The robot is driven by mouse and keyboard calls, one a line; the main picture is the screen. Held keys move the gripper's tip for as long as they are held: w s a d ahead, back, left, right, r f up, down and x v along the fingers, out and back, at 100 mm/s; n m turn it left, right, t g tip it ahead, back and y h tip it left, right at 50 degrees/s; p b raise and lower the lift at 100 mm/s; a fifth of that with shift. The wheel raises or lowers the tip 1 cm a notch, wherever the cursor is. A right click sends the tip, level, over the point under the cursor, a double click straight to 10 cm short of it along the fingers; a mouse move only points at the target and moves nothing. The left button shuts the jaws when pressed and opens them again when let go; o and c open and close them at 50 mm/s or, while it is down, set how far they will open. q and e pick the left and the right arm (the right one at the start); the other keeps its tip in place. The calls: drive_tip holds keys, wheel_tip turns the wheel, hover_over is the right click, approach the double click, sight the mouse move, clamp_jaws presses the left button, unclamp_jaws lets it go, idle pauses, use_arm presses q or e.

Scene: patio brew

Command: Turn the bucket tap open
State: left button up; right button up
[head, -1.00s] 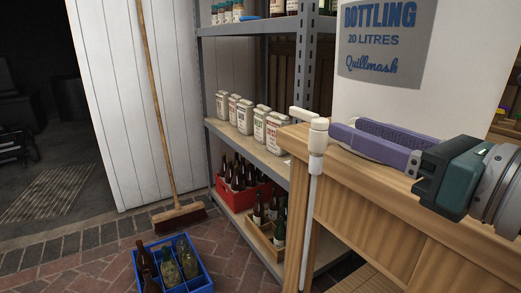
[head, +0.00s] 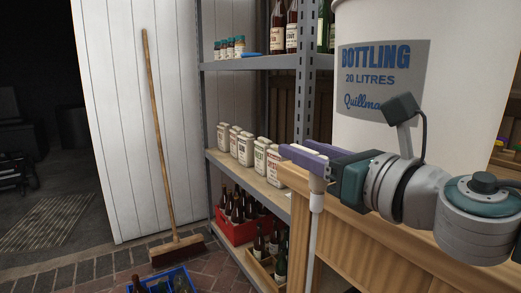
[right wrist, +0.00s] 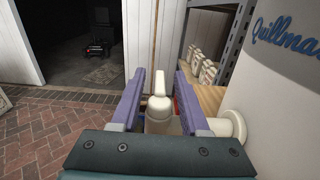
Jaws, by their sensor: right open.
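The white bucket (head: 450,80) with the blue "BOTTLING 20 LITRES" label stands at the right of the head view. Its white tap shows in the right wrist view, with the lever (right wrist: 160,84) pointing away from the camera and the stem (right wrist: 228,124) at the right. In the head view the tap's lower body (head: 318,183) shows below my fingers, which hide most of its top. My right gripper (head: 305,155) is open, with its purple fingers on either side of the tap (right wrist: 160,105); gaps show beside the lever. My left gripper is out of view.
A pale tube (head: 315,225) hangs below the tap, beside the wooden bench (head: 370,235). Metal shelving (head: 301,110) behind holds tins and bottles. A broom (head: 158,130) leans on the white door, and a blue crate (head: 180,280) is on the brick floor.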

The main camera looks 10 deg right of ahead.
clamp_jaws()
idle(0.4)
drive_tip(key=n+g+y+b, duration=0.1)
drive_tip(key=y+b, duration=0.1)
drive_tip(key=b, duration=0.1)
drive_tip(key=n+g+y+b, duration=0.1)
drive_tip(key=n+y+b, duration=0.1)
drive_tip(key=a+n+g+y+b, duration=0.1)
drive_tip(key=b, duration=0.2)
drive_tip(key=shift+s+g+y+b, duration=0.3)
drive_tip(key=shift+y, duration=0.1)
unclamp_jaws()
